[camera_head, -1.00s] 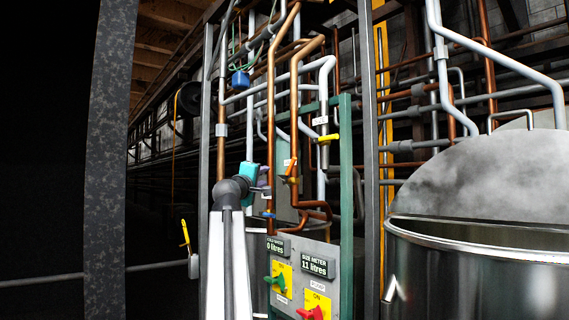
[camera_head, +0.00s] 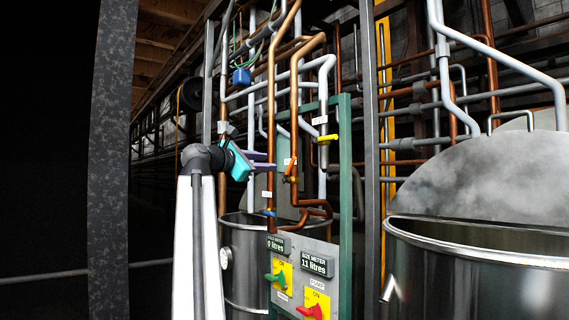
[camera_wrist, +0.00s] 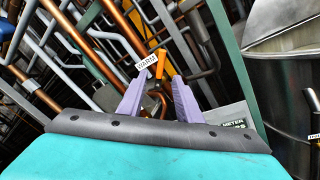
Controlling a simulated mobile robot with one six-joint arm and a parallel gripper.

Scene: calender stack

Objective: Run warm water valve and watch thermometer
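My gripper (camera_head: 270,161) has purple fingers and points right towards the copper pipes in the head view. In the wrist view its fingers (camera_wrist: 161,82) stand apart with nothing held between them. An orange valve handle (camera_wrist: 160,64) beside a white label (camera_wrist: 146,62) that seems to read WARM shows beyond the fingertips. The orange handle is on a copper pipe in the head view (camera_head: 291,172), just right of the fingers; I see no contact. A round white dial (camera_head: 224,258), probably the thermometer, is on the steel tank (camera_head: 245,270) behind; its reading is too small to tell.
A panel (camera_head: 305,268) below the valve carries two litre displays, a green switch (camera_head: 277,281) and a red switch (camera_head: 312,312). A yellow-handled valve (camera_head: 326,138) is above right. A green post (camera_head: 345,200) and a large steel vat (camera_head: 480,275) stand right.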

